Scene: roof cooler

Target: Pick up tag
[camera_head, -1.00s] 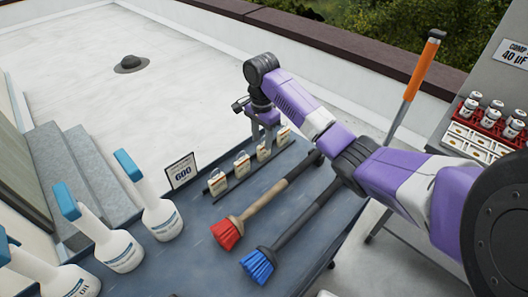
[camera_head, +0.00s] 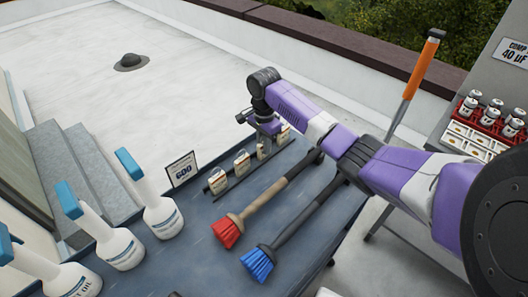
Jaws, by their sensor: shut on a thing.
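Several small white tags with dark tops stand in a row on a thin dark rail (camera_head: 230,184) on the blue-grey table. The nearest tag (camera_head: 217,181) and the tag behind it (camera_head: 241,165) are in plain view. My gripper (camera_head: 272,131) is low at the far end of the row, shut on a tag (camera_head: 284,134) there. The gripper partly covers that tag and the one beside it (camera_head: 262,151). The contact between the fingers and the tag is too small to see clearly.
A sign reading 600 (camera_head: 182,170) stands left of the row. A red brush (camera_head: 228,231) and a blue brush (camera_head: 257,262) lie to its right. An orange-handled tool (camera_head: 421,68) rises behind my arm.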

